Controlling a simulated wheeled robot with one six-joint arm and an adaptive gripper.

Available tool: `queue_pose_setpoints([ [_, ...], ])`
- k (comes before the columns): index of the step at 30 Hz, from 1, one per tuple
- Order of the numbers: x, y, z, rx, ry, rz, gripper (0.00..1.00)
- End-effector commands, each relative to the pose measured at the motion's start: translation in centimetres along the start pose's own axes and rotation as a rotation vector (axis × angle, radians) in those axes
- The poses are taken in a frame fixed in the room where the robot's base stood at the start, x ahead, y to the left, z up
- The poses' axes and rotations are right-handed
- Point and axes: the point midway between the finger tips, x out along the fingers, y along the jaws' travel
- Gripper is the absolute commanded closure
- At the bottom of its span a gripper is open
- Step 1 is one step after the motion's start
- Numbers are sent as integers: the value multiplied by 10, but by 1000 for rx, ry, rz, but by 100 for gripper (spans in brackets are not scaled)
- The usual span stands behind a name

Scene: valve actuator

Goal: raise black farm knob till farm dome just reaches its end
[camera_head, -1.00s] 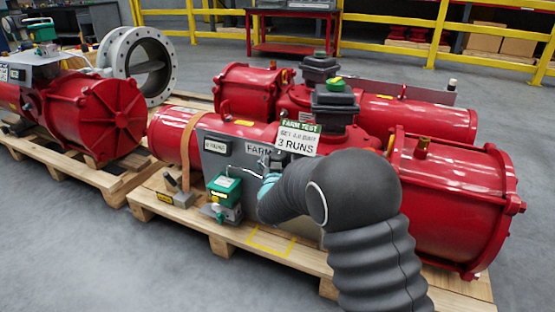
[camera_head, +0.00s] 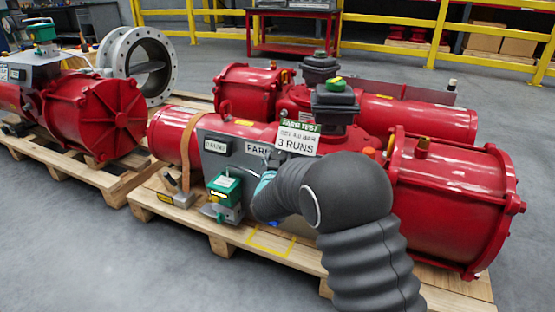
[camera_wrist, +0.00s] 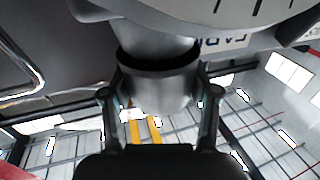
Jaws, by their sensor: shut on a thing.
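The farm knob (camera_wrist: 160,88) shows in the wrist view as a grey cylinder with a dark band, below a pale rounded body. My gripper (camera_wrist: 159,96) has one finger on each side of it and is shut on it. In the head view my gripper (camera_head: 268,170) is mostly hidden behind my arm, at the grey panel (camera_head: 228,150) marked FARM. The knob is hidden there. A small green dome (camera_head: 336,84) with a yellow mark tops the nearer black box; I take it as the farm dome. Its end position cannot be read.
A FARM TEST, 3 RUNS sign (camera_head: 296,142) stands above the panel. A green box (camera_head: 224,187) sits left of my gripper. Red actuator cylinders (camera_head: 452,200) and a wooden pallet (camera_head: 160,205) surround the work area. Grey floor is free at the front left.

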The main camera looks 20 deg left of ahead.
Motion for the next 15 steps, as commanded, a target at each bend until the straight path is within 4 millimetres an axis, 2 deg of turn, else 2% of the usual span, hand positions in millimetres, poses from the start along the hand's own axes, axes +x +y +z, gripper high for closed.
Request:
queue_pose_setpoints([
  [6, 0, 0, -1, 0, 1, 72, 75],
  [15, 0, 0, -1, 0, 1, 81, 75],
])
